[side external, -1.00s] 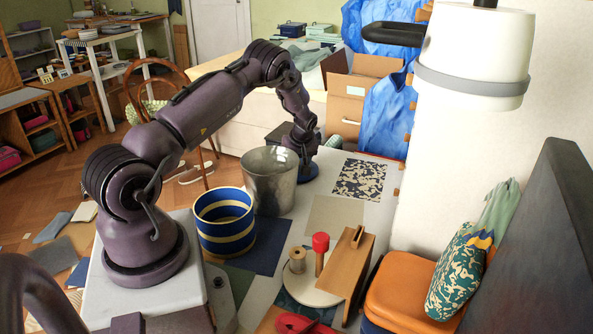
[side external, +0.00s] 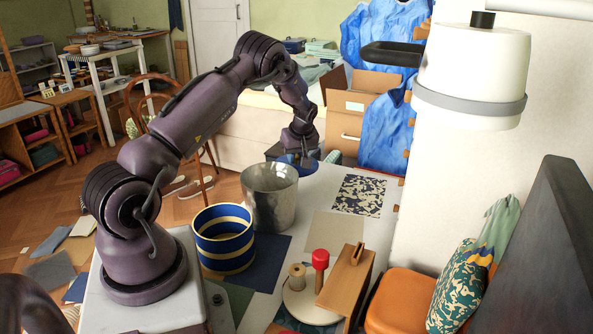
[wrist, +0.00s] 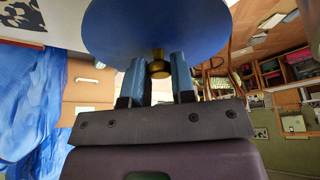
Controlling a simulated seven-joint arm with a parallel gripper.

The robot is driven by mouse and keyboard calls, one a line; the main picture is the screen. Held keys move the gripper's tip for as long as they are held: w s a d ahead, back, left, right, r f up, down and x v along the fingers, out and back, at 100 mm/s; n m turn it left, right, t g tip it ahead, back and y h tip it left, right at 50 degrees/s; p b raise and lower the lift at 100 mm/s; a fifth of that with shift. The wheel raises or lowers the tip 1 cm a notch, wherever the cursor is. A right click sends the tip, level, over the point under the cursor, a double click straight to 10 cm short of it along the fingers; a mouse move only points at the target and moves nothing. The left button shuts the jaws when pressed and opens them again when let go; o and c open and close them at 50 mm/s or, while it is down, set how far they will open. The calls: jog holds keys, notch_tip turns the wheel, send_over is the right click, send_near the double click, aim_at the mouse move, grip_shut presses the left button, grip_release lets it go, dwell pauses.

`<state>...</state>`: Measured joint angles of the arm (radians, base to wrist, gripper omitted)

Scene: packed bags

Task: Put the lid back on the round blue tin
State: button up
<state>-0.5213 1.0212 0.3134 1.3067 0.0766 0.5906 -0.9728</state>
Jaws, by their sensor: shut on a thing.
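The round blue tin (side external: 224,252), with cream bands, stands open-topped and upright on the table in the side view. Its blue lid (side external: 284,159) is at the far end of the table, behind the metal bucket and away from the tin. My gripper (side external: 298,155) is above the lid. In the wrist view, the two fingers of my gripper (wrist: 157,72) are shut on the brass knob of the lid (wrist: 155,30). The bucket partly hides the lid in the side view.
The metal bucket (side external: 268,200) stands between the lid and the tin. A wooden block (side external: 346,280), a red-topped peg (side external: 320,262) and a spool (side external: 297,276) are at the front right. A patterned sheet (side external: 359,195) lies flat at the right.

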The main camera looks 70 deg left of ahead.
notch_tip(320, 180, up, 8)
jog(key=w+d, duration=0.3)
jog(key=s+d+r+n, duration=0.1)
jog(key=s+d+r, duration=0.3)
jog(key=s, duration=0.1)
jog(key=s+d+f+n+g+h, duration=0.1)
jog(key=s+d+n+g+h, duration=0.1)
jog(key=s+d+n, duration=0.65)
jog(key=s+d+f+n+g+h, duration=0.1)
jog(key=s+d+n+g+h, duration=0.2)
jog(key=s+d+n, duration=0.8)
jog(key=s+a+f+m, duration=0.2)
jog(key=s+a+f, duration=0.1)
jog(key=a+f, duration=0.2)
jog(key=shift+f, duration=0.45)
jog(key=shift+f, duration=0.15)
dwell(0.4)
jog(key=o, duration=1.5)
jog(key=shift+c, duration=0.2)
jog(key=shift+t, duration=0.3)
